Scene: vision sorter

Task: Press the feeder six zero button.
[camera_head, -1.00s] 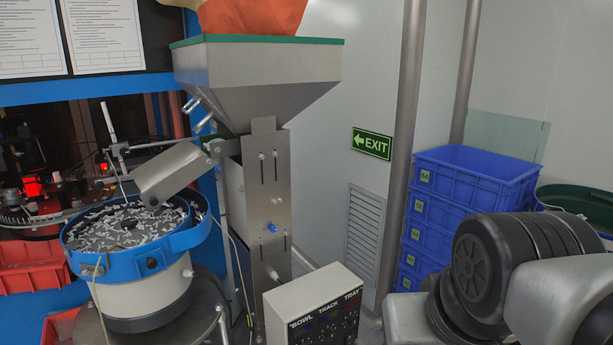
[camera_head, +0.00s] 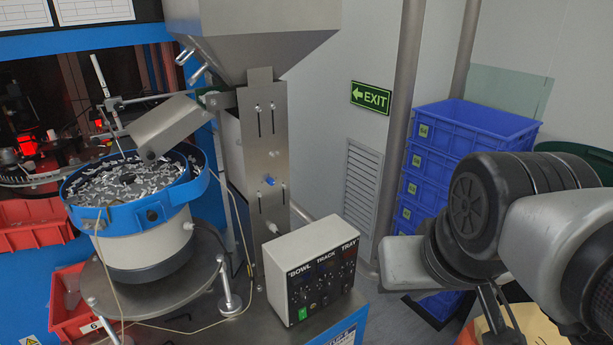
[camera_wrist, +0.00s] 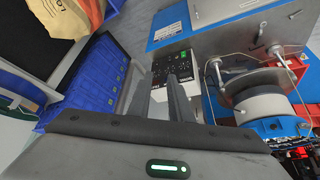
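The feeder control box (camera_head: 312,262), white with a dark front panel marked BOWL, TRACK and TRAY, stands at the lower middle of the head view. Its panel has several small knobs and buttons and a green spot (camera_head: 302,314) low on the left. I cannot read which control is marked six zero. In the wrist view the box (camera_wrist: 174,66) lies beyond my fingers, which partly cover it. My gripper (camera_wrist: 161,82) is empty, with its two fingers apart, short of the panel. In the head view my arm is at the right, clear of the box.
The bowl feeder (camera_head: 140,215) with small parts stands on a round plate left of the box, under a metal hopper (camera_head: 255,40). Blue crates (camera_head: 465,125) are stacked at the right. Red bins (camera_head: 35,225) are at the left. A thin cable hangs beside the bowl.

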